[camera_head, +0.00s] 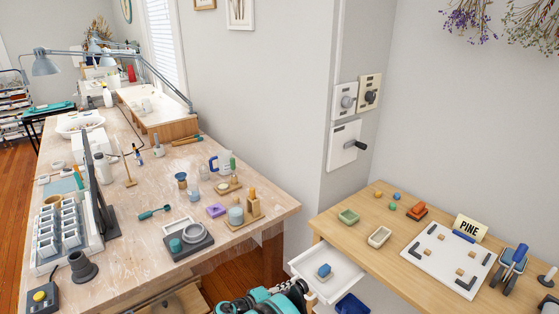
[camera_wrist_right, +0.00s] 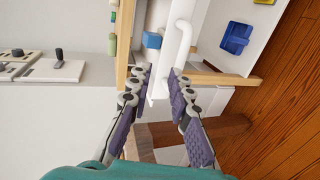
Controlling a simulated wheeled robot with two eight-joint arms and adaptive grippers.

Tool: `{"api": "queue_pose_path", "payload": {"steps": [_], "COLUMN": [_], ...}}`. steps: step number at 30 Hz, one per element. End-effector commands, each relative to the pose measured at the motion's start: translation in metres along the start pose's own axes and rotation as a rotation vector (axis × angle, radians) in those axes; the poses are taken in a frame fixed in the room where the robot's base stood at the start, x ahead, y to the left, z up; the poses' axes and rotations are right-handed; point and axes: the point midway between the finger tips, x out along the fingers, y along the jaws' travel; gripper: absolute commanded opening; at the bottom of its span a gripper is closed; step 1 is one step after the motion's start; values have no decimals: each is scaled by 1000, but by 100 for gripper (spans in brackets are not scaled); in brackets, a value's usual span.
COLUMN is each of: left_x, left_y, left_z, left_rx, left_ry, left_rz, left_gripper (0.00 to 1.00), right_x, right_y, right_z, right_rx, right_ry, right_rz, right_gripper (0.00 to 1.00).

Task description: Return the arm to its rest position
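My right gripper (camera_wrist_right: 163,75) shows in the right wrist view with its two purple-padded fingers spread apart. The white bar handle (camera_wrist_right: 180,45) of the drawer reaches down to the gap between the fingertips; I cannot tell whether they touch it. In the head view the white drawer (camera_head: 340,289) stands pulled out of the light wood table, with a blue block (camera_head: 323,270) in it; the block (camera_wrist_right: 152,40) also shows in the wrist view. My teal right arm shows at the bottom of the head view, close to the drawer. My left gripper is not in view.
A blue bin (camera_head: 352,304) sits below the drawer and shows in the wrist view (camera_wrist_right: 236,38). The wood table (camera_head: 365,212) holds a white board (camera_head: 437,274), small trays and a PINE sign (camera_head: 469,228). A cluttered workbench (camera_head: 150,200) fills the left. Wall switches (camera_head: 345,145) are above.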

Motion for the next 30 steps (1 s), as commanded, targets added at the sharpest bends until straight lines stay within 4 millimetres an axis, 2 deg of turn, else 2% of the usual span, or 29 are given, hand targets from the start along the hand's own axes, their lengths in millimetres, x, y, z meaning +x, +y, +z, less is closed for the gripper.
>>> {"api": "queue_pose_path", "payload": {"steps": [1, 6, 11, 15, 22, 26, 30], "left_x": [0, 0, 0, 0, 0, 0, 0], "left_y": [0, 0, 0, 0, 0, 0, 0], "left_z": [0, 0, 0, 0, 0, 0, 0], "left_rx": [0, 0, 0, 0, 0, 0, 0], "left_ry": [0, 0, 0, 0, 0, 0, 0], "left_rz": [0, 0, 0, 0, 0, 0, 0], "left_gripper": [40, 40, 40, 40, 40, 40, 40], "right_x": [5, 16, 16, 8, -20, -42, -68], "right_y": [21, 81, 128, 159, 189, 195, 192], "right_z": [4, 28, 65, 106, 180, 221, 260], "right_rx": [10, 62, 135, 218, 389, 504, 640], "right_ry": [-5, -5, 3, 11, 31, 46, 64], "right_rz": [-40, -208, -361, -487, -673, -766, -853], "right_gripper": [20, 20, 20, 20, 20, 20, 20]}}
